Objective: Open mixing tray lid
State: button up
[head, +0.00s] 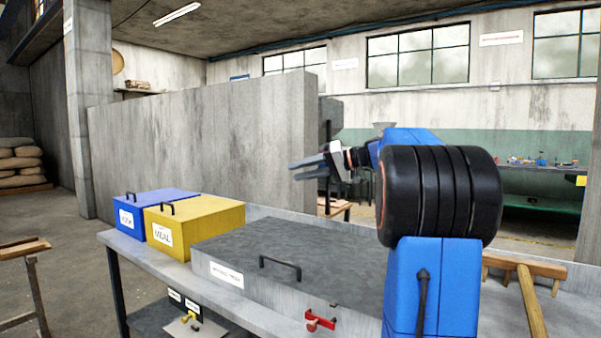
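The mixing tray (228,275) is a wide grey metal box with a white label on its front left, standing on a metal bench. Its flat dark grey lid (330,240) lies closed on top, with a black bar handle (280,267) near the front edge. My gripper (305,168) is raised above and behind the lid, apart from it, its fingers pointing left. A gap shows between the fingers and nothing is seen in it. My blue arm hides the right end of the tray.
A blue lidded box (155,205) and a yellow lidded box (197,222) stand left of the tray. A red valve handle (319,320) sticks out below the tray's front. A wooden tool (530,290) lies at right. A concrete partition (200,140) stands behind.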

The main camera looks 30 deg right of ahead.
grip_shut()
jog(key=c, duration=0.7)
grip_release()
jog(key=shift+c, duration=0.2)
jog(key=o, duration=0.7)
jog(key=shift+o, duration=0.2)
jog(key=v, duration=1.7)
jog(key=shift+s, duration=0.15)
jog(key=shift+d+r, duration=0.1)
